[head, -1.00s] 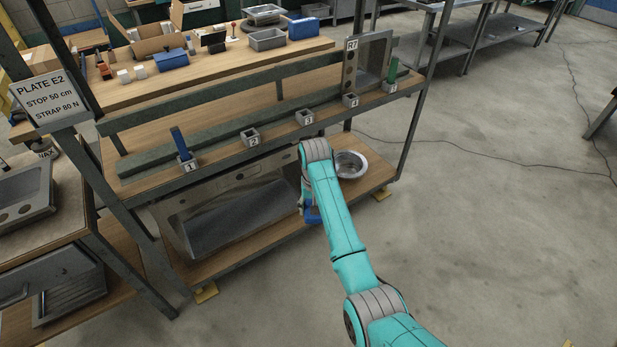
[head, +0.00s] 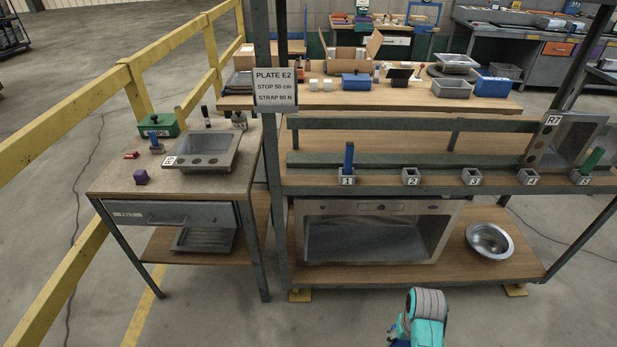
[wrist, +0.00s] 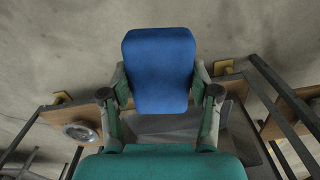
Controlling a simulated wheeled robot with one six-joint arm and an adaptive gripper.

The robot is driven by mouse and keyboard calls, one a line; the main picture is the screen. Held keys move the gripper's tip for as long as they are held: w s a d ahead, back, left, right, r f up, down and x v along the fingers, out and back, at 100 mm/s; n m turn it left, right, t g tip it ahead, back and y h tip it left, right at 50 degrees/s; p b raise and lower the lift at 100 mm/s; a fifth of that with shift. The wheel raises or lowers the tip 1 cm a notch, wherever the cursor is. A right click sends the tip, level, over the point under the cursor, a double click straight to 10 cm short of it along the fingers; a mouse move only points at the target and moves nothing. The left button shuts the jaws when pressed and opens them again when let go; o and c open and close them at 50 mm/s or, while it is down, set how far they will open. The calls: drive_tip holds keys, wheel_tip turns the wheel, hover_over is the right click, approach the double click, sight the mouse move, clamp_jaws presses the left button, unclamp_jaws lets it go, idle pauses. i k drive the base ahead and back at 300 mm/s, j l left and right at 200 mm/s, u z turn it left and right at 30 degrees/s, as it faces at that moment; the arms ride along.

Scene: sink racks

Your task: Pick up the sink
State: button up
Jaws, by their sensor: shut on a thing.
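My gripper (wrist: 160,92) is shut on a blue block-like thing (wrist: 160,65), with a finger on each side of it. In the head view only my teal arm and a bit of blue show at the bottom edge. Several sinks are in view. A grey one with a tag starting "R" (head: 216,138) lies on the left table. A large rectangular one (head: 330,240) stands tilted on the rack's lower shelf. A round basin (head: 489,236) sits right of it, and also shows in the wrist view (wrist: 80,130). A sink tagged R7 (head: 573,135) leans at the rack's upper right.
The rack's upper shelf has numbered sockets; a blue peg (head: 348,158) stands in socket 1, a green peg (head: 592,161) at the right. A sign (head: 274,88) hangs on the rack post. A yellow rail (head: 128,85) runs left. The floor in front is clear.

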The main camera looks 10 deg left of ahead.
sight(202, 152)
drive_tip(key=u, duration=1.55)
